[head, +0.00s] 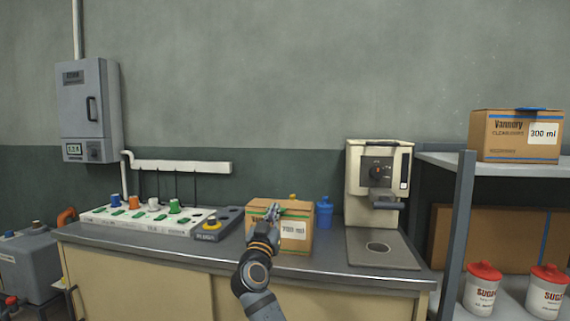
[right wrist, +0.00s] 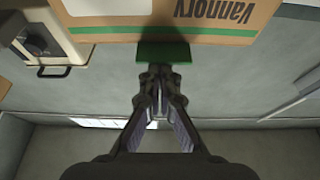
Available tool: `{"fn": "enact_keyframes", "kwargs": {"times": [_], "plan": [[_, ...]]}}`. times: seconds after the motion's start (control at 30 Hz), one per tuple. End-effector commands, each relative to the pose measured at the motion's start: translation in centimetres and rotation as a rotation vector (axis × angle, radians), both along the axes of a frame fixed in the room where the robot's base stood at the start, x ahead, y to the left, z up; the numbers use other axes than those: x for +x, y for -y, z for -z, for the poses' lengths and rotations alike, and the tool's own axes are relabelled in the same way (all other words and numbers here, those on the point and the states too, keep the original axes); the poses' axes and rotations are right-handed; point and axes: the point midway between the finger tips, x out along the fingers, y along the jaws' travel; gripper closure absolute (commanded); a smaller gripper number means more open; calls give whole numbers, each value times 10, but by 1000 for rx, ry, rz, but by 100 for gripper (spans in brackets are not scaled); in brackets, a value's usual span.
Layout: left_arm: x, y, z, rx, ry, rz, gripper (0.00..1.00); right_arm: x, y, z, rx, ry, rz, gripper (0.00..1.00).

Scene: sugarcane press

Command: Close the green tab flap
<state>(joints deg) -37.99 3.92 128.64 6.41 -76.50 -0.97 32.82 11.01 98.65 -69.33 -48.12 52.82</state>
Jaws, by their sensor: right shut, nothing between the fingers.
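A cardboard box (head: 258,213) with a green stripe and a white label stands on the counter. In the right wrist view the box (right wrist: 120,15) appears upside down with the lettering "Vannory". The green tab flap (right wrist: 164,50) sticks out from the box's edge there. My left gripper is not in view.
A cream machine (head: 378,182) stands right of the box, with a blue container (head: 324,213) between them. A white rack with coloured caps (head: 135,219) lies left. A shelf at right holds another box (head: 505,136) and red-lidded sugar jars (head: 482,288).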

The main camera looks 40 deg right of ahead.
Motion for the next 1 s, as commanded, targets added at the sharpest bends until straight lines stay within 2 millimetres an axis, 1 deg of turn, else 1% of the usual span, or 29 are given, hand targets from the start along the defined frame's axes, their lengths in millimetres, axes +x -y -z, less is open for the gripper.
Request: {"fn": "enact_keyframes", "kwargs": {"times": [0.1, 0.17, 0.27, 0.37, 0.4, 0.43, 0.5, 0.6, 0.7, 0.83, 1.0], "plan": [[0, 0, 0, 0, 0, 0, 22, 0, 0, 0, 1, -1, 0, 100], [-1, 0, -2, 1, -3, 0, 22, 0, 0, -3, 1, -1, 0, 100], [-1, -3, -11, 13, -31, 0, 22, 2, 2, -19, -1, 1, -2, 100], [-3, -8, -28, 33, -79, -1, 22, 4, 4, -45, -1, 3, -7, 100], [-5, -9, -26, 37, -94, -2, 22, 3, -1, -41, 2, -1, -12, 100], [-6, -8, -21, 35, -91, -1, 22, -3, -8, -32, 4, -3, -13, 100], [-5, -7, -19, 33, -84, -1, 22, -16, -22, -25, 6, -2, -14, 100], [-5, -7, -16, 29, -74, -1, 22, -31, -40, -17, 6, -1, -13, 100], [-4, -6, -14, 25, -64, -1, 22, -44, -53, -11, 5, -2, -11, 100], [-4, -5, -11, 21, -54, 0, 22, -53, -64, -7, 3, 1, -11, 100], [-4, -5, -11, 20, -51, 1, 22, -56, -68, -7, 0, 0, -9, 100]]}}
